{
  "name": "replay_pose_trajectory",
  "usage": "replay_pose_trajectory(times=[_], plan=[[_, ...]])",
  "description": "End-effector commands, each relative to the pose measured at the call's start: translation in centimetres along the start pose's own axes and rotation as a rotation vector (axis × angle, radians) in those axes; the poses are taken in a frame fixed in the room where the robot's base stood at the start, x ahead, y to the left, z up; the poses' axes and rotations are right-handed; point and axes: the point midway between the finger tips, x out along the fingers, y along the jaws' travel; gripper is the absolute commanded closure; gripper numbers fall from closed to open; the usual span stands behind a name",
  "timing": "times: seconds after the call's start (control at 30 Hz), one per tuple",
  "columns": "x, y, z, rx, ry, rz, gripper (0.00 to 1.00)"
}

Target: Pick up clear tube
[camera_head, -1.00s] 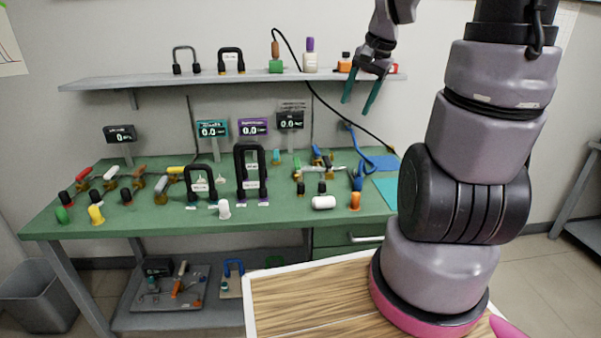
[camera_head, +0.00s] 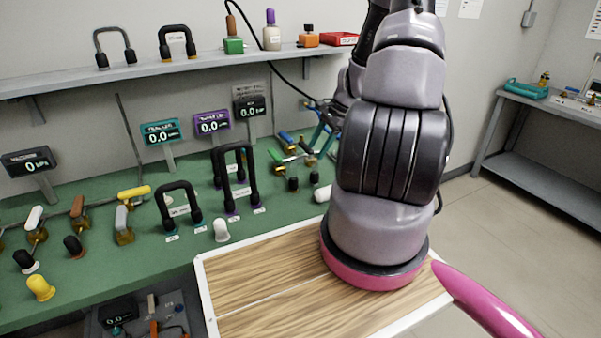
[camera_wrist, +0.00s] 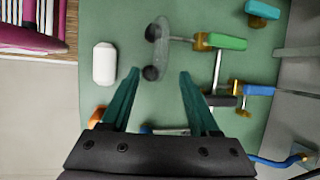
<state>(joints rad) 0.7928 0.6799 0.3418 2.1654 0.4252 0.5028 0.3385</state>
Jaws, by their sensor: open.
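The clear tube (camera_wrist: 162,45) is a see-through piece with two dark ends, standing on the green bench in the wrist view. It lies just beyond my gripper (camera_wrist: 160,76), whose two teal fingers are spread wide with nothing between them. The near dark end is close to the line between the fingertips; I cannot tell the height gap. In the head view, my gripper (camera_head: 325,137) is low by the right part of the bench, partly hidden by my arm. Two dark ends show there, but the tube's clear body is hard to make out.
A white capsule-shaped piece (camera_wrist: 104,63) lies left of the tube. A green-handled valve (camera_wrist: 226,41) and a blue-handled one (camera_wrist: 260,90) are at the right. Black arches (camera_head: 235,172) stand farther left. A shelf (camera_head: 170,68) runs above the bench (camera_head: 95,280).

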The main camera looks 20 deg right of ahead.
Motion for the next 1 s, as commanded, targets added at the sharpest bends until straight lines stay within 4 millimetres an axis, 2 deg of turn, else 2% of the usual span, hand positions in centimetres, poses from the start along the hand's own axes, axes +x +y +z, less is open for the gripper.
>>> replay_pose_trajectory(times=[0.1, 0.33, 0.6, 0.9, 0.93, 1.0], plan=[[1.9, 0.1, 0.0, 0.0, -0.002, 0.002, 0.38], [3.7, 0.0, 0.1, -0.001, -0.002, 0.002, 0.38], [7.5, 0.0, 0.0, -0.003, -0.001, 0.002, 0.38], [8.0, 0.0, 0.0, -0.003, 0.001, 0.0, 0.38], [8.0, 0.0, 0.0, -0.003, 0.001, 0.0, 0.46], [8.0, 0.0, 0.0, -0.003, 0.001, 0.0, 0.72]])
